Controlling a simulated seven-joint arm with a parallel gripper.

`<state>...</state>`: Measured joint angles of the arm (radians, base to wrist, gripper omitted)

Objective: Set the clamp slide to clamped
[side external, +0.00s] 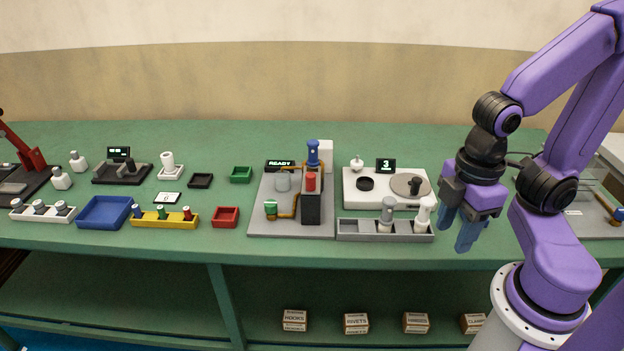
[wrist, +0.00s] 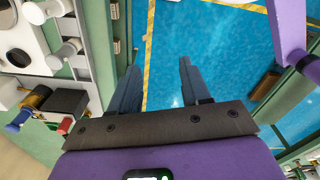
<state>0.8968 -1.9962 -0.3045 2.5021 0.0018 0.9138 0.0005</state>
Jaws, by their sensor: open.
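My gripper (side external: 455,231) is open and empty, with its blue fingers pointing down near the table's front edge, right of a grey tray. No part is clearly recognisable as the clamp slide. A grey fixture plate (side external: 592,226) at the far right carries a small dark part with a blue knob (side external: 619,214). My arm hides much of that station, so I cannot tell whether it holds the slide or how it is set.
The grey tray (side external: 346,230) holds white and grey pieces close to my gripper's left. Behind it stands a white unit (side external: 350,200) with a round plate and a display. A station with a red-topped block (side external: 311,205) is farther left. Small boxes (side external: 416,323) sit on the lower shelf.

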